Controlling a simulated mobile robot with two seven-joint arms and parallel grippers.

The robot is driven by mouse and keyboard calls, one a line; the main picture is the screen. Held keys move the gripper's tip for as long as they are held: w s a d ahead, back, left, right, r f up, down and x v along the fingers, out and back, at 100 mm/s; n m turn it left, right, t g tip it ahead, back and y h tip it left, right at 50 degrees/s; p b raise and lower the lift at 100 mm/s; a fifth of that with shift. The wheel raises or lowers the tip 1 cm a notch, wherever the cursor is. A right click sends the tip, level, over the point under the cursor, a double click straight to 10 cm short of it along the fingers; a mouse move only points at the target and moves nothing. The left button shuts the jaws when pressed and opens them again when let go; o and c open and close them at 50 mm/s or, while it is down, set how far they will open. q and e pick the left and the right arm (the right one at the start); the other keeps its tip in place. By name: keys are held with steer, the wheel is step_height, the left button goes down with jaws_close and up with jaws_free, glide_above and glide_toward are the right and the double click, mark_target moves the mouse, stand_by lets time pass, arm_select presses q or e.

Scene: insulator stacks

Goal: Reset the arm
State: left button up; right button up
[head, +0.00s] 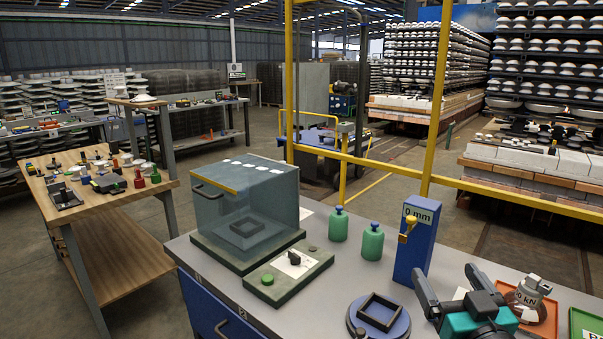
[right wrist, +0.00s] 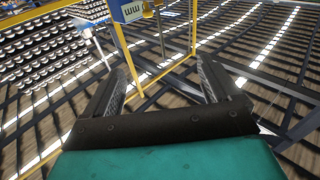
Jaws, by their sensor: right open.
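My right gripper (head: 444,274) is at the lower right of the head view, above the grey bench top (head: 335,275). Its two dark fingers stand apart with nothing between them. The right wrist view also shows the gripper (right wrist: 163,72) open and empty, with the roof and racks beyond it. The teal part of my right wrist shows below the fingers. My left gripper and left arm are not in view.
A blue post marked "0 mm" (head: 415,243) stands just left of my right gripper. A round blue base with a black square frame (head: 378,318), green weights (head: 372,243), a clear box (head: 245,205) and an orange tray (head: 540,325) are nearby. Yellow rails (head: 520,203) run behind the bench.

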steer(key=s+f+g+h, duration=0.1)
steer(key=s+f+g, duration=0.2)
steer(key=s+f, duration=0.1)
steer(key=s+f+m+g, duration=0.1)
steer(key=s+f+g, duration=0.2)
steer(key=s+f, duration=0.1)
steer(key=s+f+g+h, duration=0.1)
steer(key=s+f+g, duration=0.2)
steer(key=f, duration=0.3)
steer(key=shift+s+d+f+m+h, duration=0.1)
steer(key=shift+s+d+m+h, duration=0.25)
steer(key=shift+s, duration=0.4)
steer(key=s+a+f+n+g+y, duration=0.1)
steer(key=s+a+f+g, duration=0.15)
steer(key=s, duration=0.45)
steer(key=s+a+f+n+g+y, duration=0.2)
steer(key=s+f+g, duration=0.15)
steer(key=s, duration=0.35)
steer(key=w+a+f+t+y+b, duration=0.1)
steer(key=w+a+f+t+b, duration=0.1)
steer(key=w+f+t, duration=0.4)
step_height(320, 180, down, 5)
steer(key=shift+w+a+r+t, duration=0.2)
steer(key=shift+w+t, duration=0.2)
steer(key=shift+w, duration=0.6)
steer(key=shift+c, duration=0.5)
